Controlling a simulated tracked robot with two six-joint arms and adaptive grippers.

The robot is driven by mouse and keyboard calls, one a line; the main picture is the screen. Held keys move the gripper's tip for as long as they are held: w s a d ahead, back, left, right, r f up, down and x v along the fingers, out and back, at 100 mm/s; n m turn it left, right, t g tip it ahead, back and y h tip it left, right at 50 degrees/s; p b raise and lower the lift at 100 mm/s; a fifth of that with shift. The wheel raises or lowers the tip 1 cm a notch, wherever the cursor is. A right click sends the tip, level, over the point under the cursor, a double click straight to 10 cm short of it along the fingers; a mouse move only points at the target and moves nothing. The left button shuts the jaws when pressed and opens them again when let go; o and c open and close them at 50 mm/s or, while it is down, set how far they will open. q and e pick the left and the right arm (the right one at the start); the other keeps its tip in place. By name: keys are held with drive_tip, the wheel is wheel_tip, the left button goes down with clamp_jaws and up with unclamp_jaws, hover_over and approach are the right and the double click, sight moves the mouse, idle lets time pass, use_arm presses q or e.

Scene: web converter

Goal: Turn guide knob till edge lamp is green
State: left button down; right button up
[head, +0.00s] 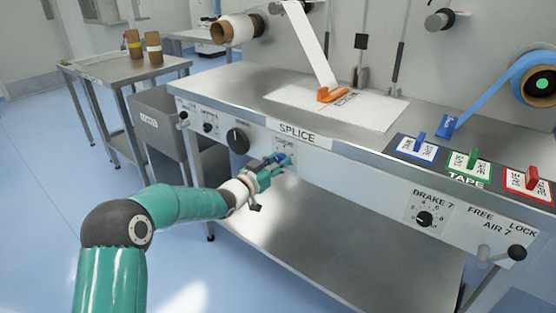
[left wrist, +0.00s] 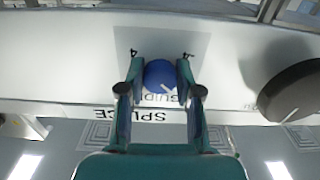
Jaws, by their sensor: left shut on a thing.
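The guide knob (left wrist: 160,75) is blue with a white pointer line and sits on a grey label plate on the bench's front panel. In the left wrist view it lies between the two fingers of my left gripper (left wrist: 158,82), which is shut on it. In the head view my left gripper (head: 268,172) reaches the panel under the SPLICE sign and covers most of the knob. I cannot make out the edge lamp in either view. My right gripper is not in view.
A large black knob (head: 237,140) is on the panel left of the guide knob; it also shows in the left wrist view (left wrist: 295,92). The brake dial (head: 424,219) and a lever (head: 516,252) are farther right.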

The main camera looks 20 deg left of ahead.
use_arm(q)
drive_tip(key=shift+n+p, duration=0.4)
drive_tip(key=shift+n, duration=0.8)
drive_tip(key=c, duration=0.8)
unclamp_jaws()
drive_tip(key=shift+s, duration=0.1)
drive_tip(key=v, duration=1.1)
drive_tip(key=shift+s+a, duration=0.15)
drive_tip(key=shift+s, duration=0.25)
